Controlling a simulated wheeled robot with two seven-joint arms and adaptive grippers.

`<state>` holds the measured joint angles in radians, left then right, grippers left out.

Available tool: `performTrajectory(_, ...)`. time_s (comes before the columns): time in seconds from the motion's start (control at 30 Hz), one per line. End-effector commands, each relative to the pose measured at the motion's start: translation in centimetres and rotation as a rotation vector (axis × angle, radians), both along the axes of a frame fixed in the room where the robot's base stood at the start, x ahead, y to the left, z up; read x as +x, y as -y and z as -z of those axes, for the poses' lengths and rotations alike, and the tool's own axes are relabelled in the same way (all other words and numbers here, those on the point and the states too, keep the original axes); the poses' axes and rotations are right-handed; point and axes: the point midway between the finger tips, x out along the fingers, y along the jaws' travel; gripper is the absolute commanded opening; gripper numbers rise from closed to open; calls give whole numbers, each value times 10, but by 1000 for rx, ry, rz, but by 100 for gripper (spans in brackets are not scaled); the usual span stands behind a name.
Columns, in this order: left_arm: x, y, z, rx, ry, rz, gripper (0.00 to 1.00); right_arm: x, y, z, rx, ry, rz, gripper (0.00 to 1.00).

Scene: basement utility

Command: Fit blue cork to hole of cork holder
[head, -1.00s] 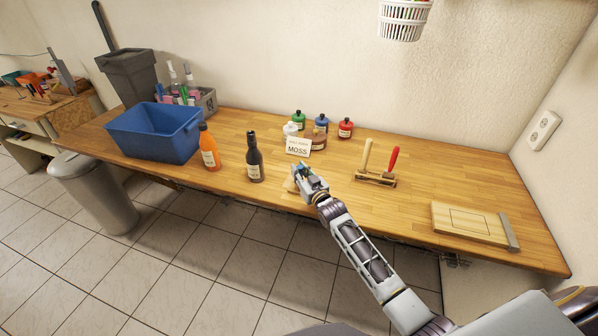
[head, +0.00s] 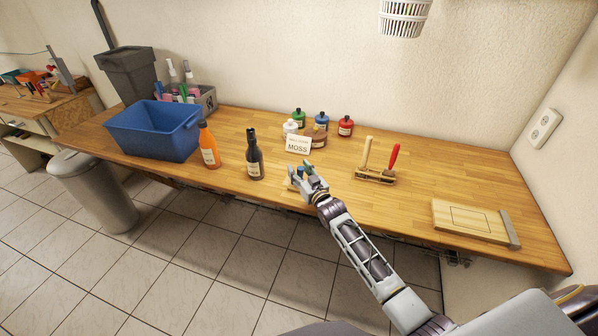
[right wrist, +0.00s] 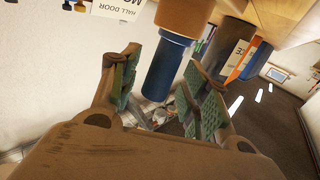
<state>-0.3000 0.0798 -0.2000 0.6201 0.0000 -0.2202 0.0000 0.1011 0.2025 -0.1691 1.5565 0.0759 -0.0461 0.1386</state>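The holder is mostly hidden there. My left gripper is not in view.
A dark bottle (head: 254,158) and an orange bottle (head: 209,148) stand left of my gripper. Behind it are a MOSS sign (head: 298,146) and several small jars. A wooden tool stand (head: 374,176) and a wooden board (head: 468,222) are to the right.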

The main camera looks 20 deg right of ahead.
Motion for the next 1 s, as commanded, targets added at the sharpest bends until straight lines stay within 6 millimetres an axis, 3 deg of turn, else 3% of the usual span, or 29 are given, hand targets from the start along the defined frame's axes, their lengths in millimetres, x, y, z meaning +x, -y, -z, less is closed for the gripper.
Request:
performTrajectory(0.47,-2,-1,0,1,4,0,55,-7,0,8,1,-14,0,46)
performTrajectory(1.0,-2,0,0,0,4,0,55,-46,7,8,-1,-14,0,46)
